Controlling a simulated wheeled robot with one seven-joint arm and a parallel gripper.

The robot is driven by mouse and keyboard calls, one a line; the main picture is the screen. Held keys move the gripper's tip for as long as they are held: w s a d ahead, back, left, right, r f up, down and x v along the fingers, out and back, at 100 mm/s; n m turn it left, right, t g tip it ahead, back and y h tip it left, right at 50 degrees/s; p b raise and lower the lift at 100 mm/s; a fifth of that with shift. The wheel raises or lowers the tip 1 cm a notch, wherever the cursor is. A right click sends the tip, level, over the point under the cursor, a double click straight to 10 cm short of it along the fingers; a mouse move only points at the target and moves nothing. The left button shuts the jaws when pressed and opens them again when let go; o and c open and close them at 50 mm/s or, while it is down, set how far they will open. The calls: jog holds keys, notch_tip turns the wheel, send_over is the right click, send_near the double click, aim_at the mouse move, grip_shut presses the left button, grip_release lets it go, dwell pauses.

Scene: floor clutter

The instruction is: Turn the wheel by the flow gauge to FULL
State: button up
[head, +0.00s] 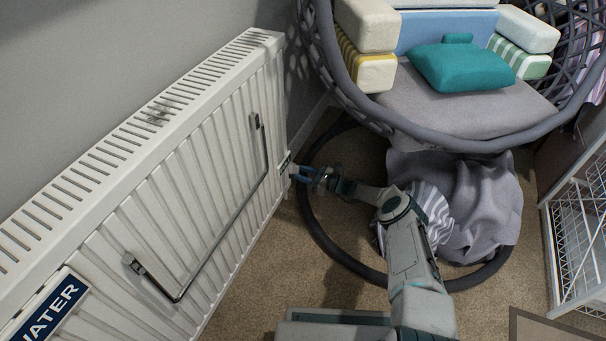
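A small dark plate with pale marks (285,161) sits at the right end of the white radiator; it is too small to read, and I cannot tell whether it is the flow gauge. My gripper (303,174) is right beside this end, low and just right of the plate, with its fingers pointing left. A small pale part (293,169) shows at the fingertips; it may be the wheel or its valve. I cannot tell whether the fingers touch it or how far they are apart. The wheel's setting and any FULL mark cannot be made out.
The radiator (190,180) carries a dark rail (222,243) and a blue WATER sign (50,312). Grey cloth (480,200) lies right; a white wire rack (580,230) stands far right.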

jog(key=p+v, duration=0.4)
jog(key=v, duration=0.9)
jog(key=shift+d, duration=0.35)
jog(key=shift+s, duration=0.1)
